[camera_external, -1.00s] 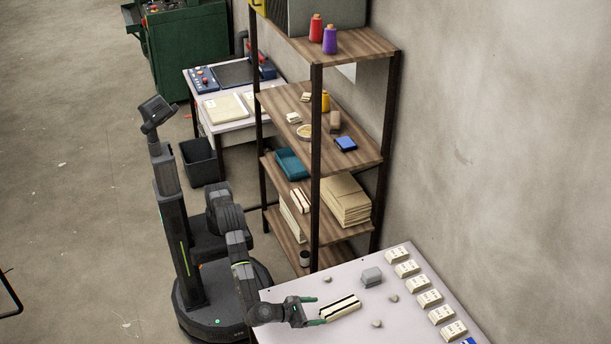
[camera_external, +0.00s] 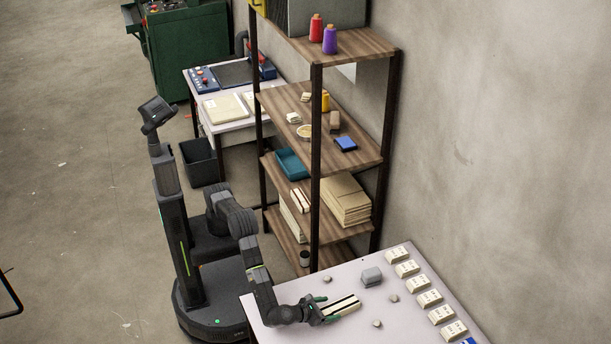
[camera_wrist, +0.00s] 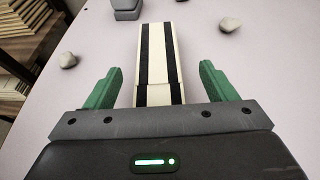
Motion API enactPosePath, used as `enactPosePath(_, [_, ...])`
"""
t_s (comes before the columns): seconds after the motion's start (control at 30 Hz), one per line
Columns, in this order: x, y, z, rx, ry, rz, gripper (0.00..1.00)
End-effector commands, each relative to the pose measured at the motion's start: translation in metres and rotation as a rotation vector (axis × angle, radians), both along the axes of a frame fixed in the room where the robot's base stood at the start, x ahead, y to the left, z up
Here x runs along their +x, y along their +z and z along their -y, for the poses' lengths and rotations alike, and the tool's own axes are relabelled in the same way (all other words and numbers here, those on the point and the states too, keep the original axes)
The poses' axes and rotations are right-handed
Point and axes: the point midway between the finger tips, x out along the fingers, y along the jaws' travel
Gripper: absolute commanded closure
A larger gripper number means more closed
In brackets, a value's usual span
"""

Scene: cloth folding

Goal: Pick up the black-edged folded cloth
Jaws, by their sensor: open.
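The black-edged folded cloth (camera_external: 342,305) is a long cream bundle with dark stripes, lying on the pale table. In the wrist view the cloth (camera_wrist: 157,58) runs away from me, with a black band along each side. My gripper (camera_external: 322,307) is low over the table at the near end of the cloth. In the wrist view its green fingers (camera_wrist: 158,88) are open, one on each side of the cloth, with a gap on both sides. The cloth's nearest end is hidden behind the gripper body.
A grey block (camera_external: 372,277) and several small stones (camera_external: 393,298) lie beyond the cloth. A row of cream labelled blocks (camera_external: 429,299) lines the table's wall side. A wooden shelf unit (camera_external: 318,165) stands behind the table (camera_external: 290,292).

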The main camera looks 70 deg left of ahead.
Motion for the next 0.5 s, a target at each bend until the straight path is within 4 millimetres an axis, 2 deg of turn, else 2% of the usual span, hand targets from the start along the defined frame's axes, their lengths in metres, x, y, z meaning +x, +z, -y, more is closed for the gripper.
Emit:
enactPosePath(0.2, [0.031, -0.012, -0.007, 0.001, 0.001, 0.000, 0.22])
enactPosePath(0.47, [0.035, -0.014, -0.007, 0.000, -0.001, 0.000, 0.22])
enactPosePath(0.5, [0.035, -0.014, -0.007, 0.000, -0.001, 0.000, 0.28])
